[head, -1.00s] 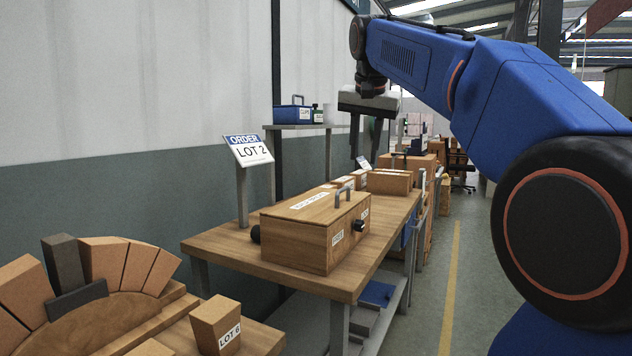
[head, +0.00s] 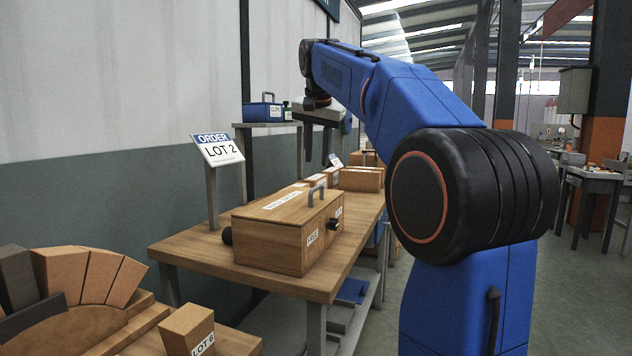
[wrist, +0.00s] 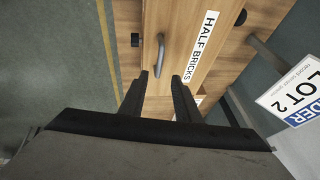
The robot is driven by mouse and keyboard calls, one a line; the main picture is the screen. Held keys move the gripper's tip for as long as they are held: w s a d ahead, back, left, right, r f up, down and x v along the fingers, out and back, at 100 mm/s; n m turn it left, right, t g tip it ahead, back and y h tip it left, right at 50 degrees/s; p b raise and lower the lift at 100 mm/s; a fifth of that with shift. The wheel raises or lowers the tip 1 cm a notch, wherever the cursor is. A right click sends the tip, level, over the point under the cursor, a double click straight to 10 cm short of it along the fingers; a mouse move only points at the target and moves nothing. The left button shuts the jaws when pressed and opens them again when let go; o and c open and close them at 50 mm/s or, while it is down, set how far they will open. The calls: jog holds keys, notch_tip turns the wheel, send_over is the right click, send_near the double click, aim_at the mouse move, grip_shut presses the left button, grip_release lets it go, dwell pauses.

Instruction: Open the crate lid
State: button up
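The crate (head: 273,248) is a wooden box on a workbench, its lid (head: 275,212) closed flat on top. A grey bar handle (head: 316,193) stands on the lid near its right end. In the wrist view the handle (wrist: 160,52) lies just beyond my fingertips, beside the "HALF BRICKS" label (wrist: 202,50). My gripper (head: 318,155) hangs fingers down in the head view, above and apart from the crate. In the wrist view my gripper (wrist: 160,78) is open, with nothing between its fingers. Dark knobs sit on the crate's ends.
The workbench (head: 190,255) has bare wood in front and left of the crate. Brick-like blocks (head: 360,180) lie behind it. The "ORDER LOT 2" sign (head: 217,150) stands on a post behind left. A shelf holds a blue box (head: 262,111). An arched brick assembly (head: 75,275) is front left.

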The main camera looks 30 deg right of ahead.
aim_at(317, 188)
jog(key=x, duration=0.9)
grip_shut()
